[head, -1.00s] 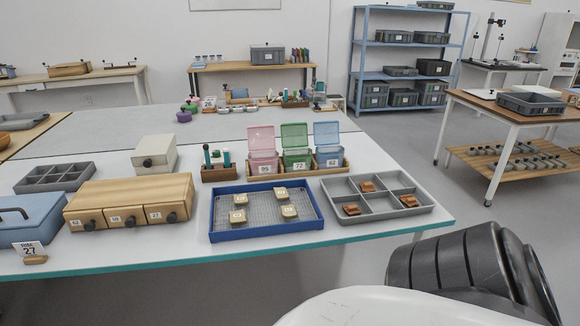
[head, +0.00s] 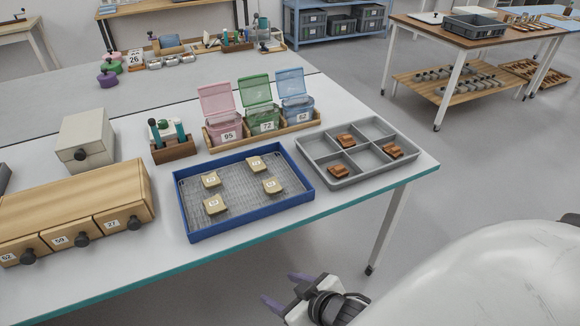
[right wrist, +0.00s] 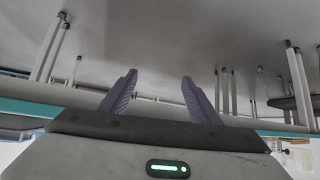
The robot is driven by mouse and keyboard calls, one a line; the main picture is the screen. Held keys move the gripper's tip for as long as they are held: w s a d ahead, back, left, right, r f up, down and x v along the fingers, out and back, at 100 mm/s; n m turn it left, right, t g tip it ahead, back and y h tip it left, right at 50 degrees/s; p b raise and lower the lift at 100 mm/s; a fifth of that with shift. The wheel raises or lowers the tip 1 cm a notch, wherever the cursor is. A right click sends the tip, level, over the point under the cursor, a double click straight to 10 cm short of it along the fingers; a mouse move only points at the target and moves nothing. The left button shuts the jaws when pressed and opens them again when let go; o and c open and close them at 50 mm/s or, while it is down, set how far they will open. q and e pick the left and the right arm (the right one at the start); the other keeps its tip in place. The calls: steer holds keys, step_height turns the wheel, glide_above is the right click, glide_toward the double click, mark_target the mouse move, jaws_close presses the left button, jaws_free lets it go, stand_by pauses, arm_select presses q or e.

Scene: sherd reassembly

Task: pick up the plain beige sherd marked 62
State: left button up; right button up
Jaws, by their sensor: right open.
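Several plain beige sherds lie apart from each other on the mesh floor of a blue tray (head: 250,219). One is at the back left (head: 211,180), one at the back right (head: 256,163), one at the front right (head: 272,185) and one at the front left (head: 214,204). Each has a small white label, too small to read surely, so I cannot tell which is 62. My right gripper (head: 285,289) is open and empty, off the table's front edge and below the tray in the picture. Its two purple fingers (right wrist: 160,78) stand apart in the right wrist view. My left gripper is not in view.
Right of the blue tray is a grey divided tray (head: 352,181) with reddish-brown sherds. Behind stand lidded boxes marked 95 (head: 228,128), 72 (head: 263,118) and 62 (head: 297,110), lids raised. A wooden drawer unit (head: 80,205) is at left. The table's teal front edge (head: 160,275) lies before my gripper.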

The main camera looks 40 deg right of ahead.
steer(key=w+d+r+m+t+h, duration=0.1)
steer(key=w+d+r, duration=0.2)
steer(key=r, duration=0.1)
steer(key=w+d+r+m+h+p, duration=0.1)
steer(key=w+d+r, duration=0.2)
steer(key=r, duration=0.2)
steer(key=w+d+r+m+t+h, duration=0.1)
steer(key=w+d+r, duration=0.2)
steer(key=d+r, duration=0.1)
steer(key=shift+w+r+t+h+p, duration=0.3)
steer(key=shift+w+r+p, duration=0.1)
steer(key=shift+r, duration=0.3)
glide_toward(271, 185)
steer(key=shift+w+d+f, duration=0.25)
steer(key=shift+w+f, duration=0.1)
steer(key=shift+w, duration=0.1)
steer(key=shift+w+d+f, duration=0.25)
steer(key=shift+w+f, duration=0.1)
steer(key=shift+w, duration=0.15)
steer(key=shift+x, duration=2.85)
steer(key=shift+a+r, duration=0.15)
steer(key=shift+a, duration=0.05)
steer(key=c, duration=1.2)
